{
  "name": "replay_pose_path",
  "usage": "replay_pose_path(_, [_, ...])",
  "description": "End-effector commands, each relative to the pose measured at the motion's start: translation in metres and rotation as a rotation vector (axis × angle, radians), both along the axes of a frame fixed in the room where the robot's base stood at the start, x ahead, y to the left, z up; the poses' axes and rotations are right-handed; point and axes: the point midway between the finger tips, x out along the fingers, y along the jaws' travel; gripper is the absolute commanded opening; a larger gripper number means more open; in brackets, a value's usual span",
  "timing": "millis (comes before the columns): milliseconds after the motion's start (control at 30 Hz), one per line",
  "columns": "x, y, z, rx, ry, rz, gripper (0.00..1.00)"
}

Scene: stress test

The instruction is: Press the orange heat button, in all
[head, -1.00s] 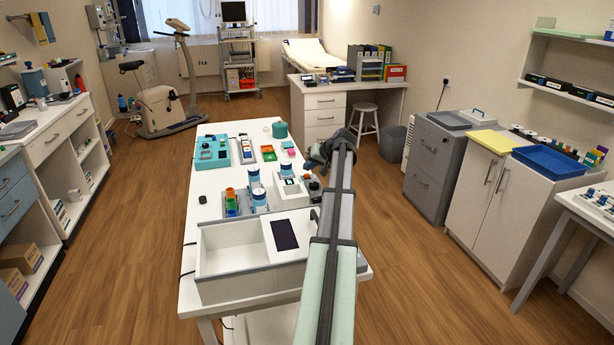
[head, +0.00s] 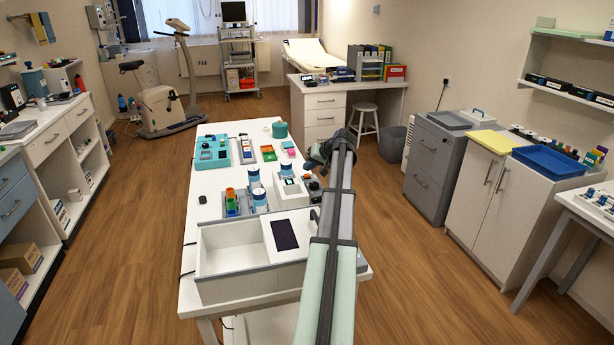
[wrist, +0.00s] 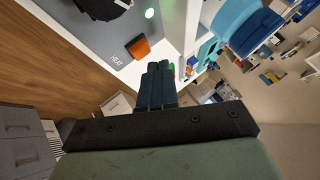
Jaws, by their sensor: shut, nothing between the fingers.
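The orange button (wrist: 138,46) is a small raised block on a grey panel (wrist: 85,38), with the word HEAT printed beside it. It shows in the wrist view, above and left of my fingertips. My gripper (wrist: 158,72) is shut and empty, its dark blue fingers side by side. In the picture the fingertips are apart from the button; their height above the panel is hard to tell.
A lit green spot (wrist: 150,13) and a black round part (wrist: 102,8) are on the same panel. Blue-and-white jars (head: 259,197) stand left of my wrist. A white open box (head: 235,250) is at the table's near end. Wooden floor is clear to the right.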

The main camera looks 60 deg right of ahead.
Motion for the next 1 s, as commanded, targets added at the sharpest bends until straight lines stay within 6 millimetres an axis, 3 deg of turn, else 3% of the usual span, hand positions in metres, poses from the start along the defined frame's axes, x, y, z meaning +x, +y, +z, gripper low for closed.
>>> replay_pose_path(1000, [-0.0001, -0.0001, -0.011, 0.0, 0.0, 0.0, 0.0])
